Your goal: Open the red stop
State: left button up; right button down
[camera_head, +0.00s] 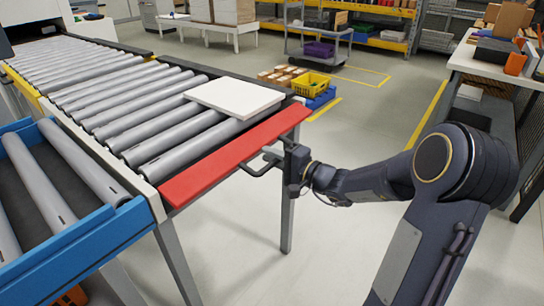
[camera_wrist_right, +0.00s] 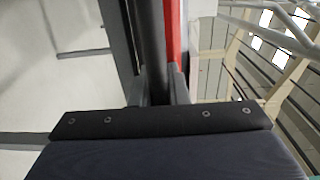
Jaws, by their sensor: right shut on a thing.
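The red stop (camera_head: 232,158) is a long flat red bar across the end of the grey roller conveyor. A dark bent handle (camera_head: 257,173) sticks out from its outer side. My right gripper (camera_head: 279,158) is shut on this handle near the right part of the stop. In the right wrist view the dark handle bar (camera_wrist_right: 152,45) runs between the fingers (camera_wrist_right: 158,92), with a strip of the red stop (camera_wrist_right: 173,35) beside it. The fingertips are partly hidden in both views. My left gripper is not in view.
A white board (camera_head: 234,97) lies on the rollers just behind the stop. A blue-framed roller section (camera_head: 88,242) stands at the lower left. A yellow crate (camera_head: 311,84) and a blue crate (camera_head: 322,98) are on the floor beyond. A workbench (camera_head: 478,66) is at the right.

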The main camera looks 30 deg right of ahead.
jog(key=shift+r+g+h+p, duration=0.3)
jog(key=shift+r+g+p, duration=0.95)
jog(key=shift+p, duration=0.9)
jog(key=shift+r+p, duration=0.1)
jog(key=shift+p, duration=0.2)
jog(key=c, duration=1.4)
grip_release()
jog(key=shift+c, duration=0.2)
jog(key=v, duration=0.8)
